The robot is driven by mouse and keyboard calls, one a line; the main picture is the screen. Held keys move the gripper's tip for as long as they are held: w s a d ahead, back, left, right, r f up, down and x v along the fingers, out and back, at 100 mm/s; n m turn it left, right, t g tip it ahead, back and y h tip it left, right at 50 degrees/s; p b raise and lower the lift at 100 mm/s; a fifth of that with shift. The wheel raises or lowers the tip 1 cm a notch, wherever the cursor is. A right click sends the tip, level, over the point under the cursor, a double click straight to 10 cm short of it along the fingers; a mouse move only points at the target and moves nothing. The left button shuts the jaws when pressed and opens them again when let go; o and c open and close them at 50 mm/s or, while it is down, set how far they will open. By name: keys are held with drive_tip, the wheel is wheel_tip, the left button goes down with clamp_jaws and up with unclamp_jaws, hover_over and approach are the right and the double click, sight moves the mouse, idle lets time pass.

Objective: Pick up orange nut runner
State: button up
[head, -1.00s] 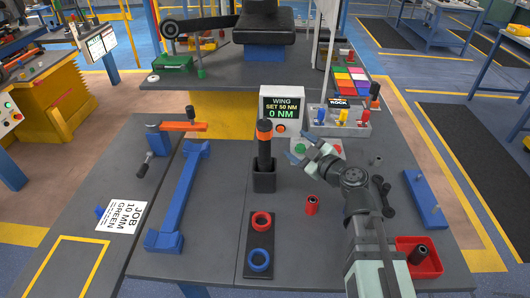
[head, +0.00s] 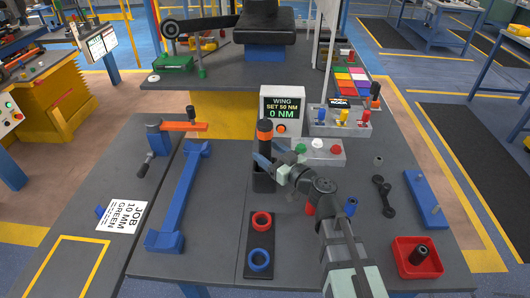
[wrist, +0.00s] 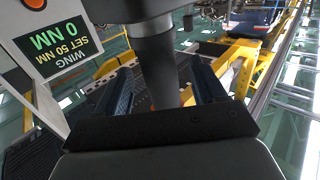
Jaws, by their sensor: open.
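The orange nut runner (head: 264,131) stands upright in a black holder (head: 263,181) in the middle of the table, a dark cylinder with an orange band near its top. In the wrist view its dark shaft (wrist: 160,68) runs between my two blue fingers. My gripper (head: 264,160) reaches in from the right at the height of the runner's lower body, just above the holder. It is open, with the fingers on either side of the shaft; I cannot tell whether either touches it. In the wrist view my gripper (wrist: 163,88) has visible room beside the shaft.
The torque display (head: 282,110) stands close behind the runner. A button box (head: 322,153) is to the right of it. A black tray (head: 246,266) with a red ring (head: 261,221) and a blue ring (head: 259,260) lies in front. A blue bar (head: 180,195) lies left.

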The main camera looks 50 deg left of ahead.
drive_tip(key=shift+a, duration=1.15)
clamp_jaws()
